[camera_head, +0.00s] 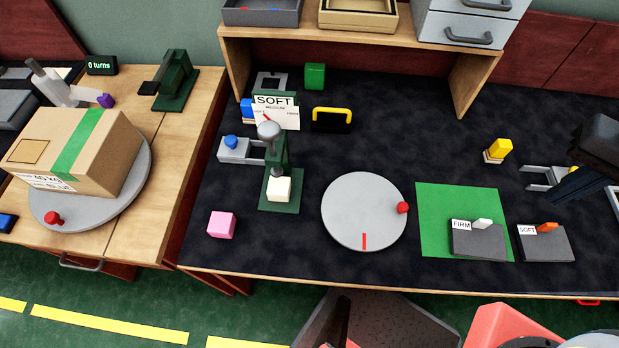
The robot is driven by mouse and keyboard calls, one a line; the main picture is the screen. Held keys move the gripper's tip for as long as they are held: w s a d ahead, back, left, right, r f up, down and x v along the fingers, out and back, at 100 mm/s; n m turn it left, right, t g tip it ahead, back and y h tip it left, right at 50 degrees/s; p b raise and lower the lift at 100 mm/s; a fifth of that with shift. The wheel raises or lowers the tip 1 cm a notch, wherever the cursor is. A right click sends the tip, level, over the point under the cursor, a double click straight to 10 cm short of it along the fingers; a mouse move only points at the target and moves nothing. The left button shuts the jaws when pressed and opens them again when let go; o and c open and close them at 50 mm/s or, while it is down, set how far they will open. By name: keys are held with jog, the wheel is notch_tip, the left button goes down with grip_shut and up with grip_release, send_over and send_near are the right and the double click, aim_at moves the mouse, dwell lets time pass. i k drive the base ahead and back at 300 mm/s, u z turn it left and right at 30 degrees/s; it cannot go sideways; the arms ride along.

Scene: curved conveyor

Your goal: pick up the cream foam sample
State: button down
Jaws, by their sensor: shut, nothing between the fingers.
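The cream foam sample (279,189) is a small pale block. It sits on the green base (278,206) of a small press, below the press's rounded grey head (268,131). A sign reading SOFT (276,110) stands behind the press. My gripper (562,198) is at the far right of the view, dark and partly cut off by the picture's edge. It is shut and empty, far to the right of the cream sample. It covers part of a grey fixture with a yellow part (538,180).
A pink block (222,225) lies left of the press. A grey turntable (350,228) with a red knob is to its right. A green mat (436,205) bears the FIRM tray (478,243); the SOFT tray (546,244) stands beside it. A shelf (375,45) spans the back.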

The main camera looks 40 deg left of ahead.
aim_at(279, 188)
jog(key=u, duration=0.3)
jog(key=k, duration=0.95)
jog(key=u, duration=1.3)
jog(key=i, duration=0.5)
